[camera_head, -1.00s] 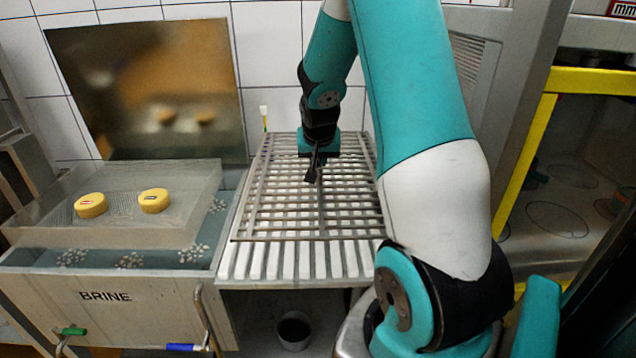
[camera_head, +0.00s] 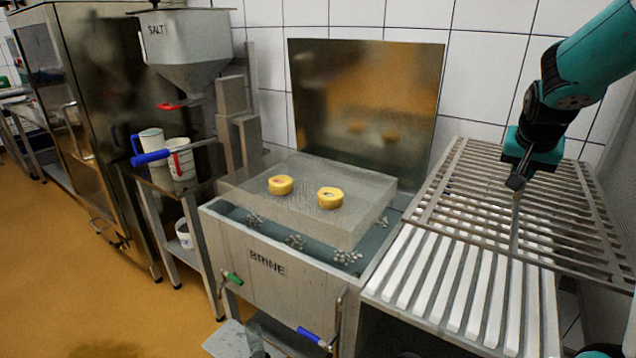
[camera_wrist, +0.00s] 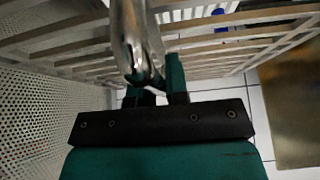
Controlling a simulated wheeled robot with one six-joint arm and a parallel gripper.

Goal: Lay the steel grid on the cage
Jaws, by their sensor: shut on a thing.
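The steel grid (camera_head: 516,228) is a flat frame of parallel bars, roughly level over a white slatted rack at the right. My gripper (camera_head: 517,184) is shut on its middle bar, and the grid reaches past the rack's right side. In the wrist view a shiny metal piece (camera_wrist: 137,40) stands at my green fingers (camera_wrist: 160,88), with bars running across the top. The cage (camera_head: 300,218) is a see-through mesh box over the brine tank, left of the grid. Two yellow cheeses (camera_head: 280,185) (camera_head: 330,198) show at its top.
The white slatted rack (camera_head: 460,290) stands right beside the brine tank (camera_head: 265,285). A steel panel (camera_head: 365,90) stands behind the tank. A salt hopper (camera_head: 185,45) and jugs (camera_head: 180,160) are at the left.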

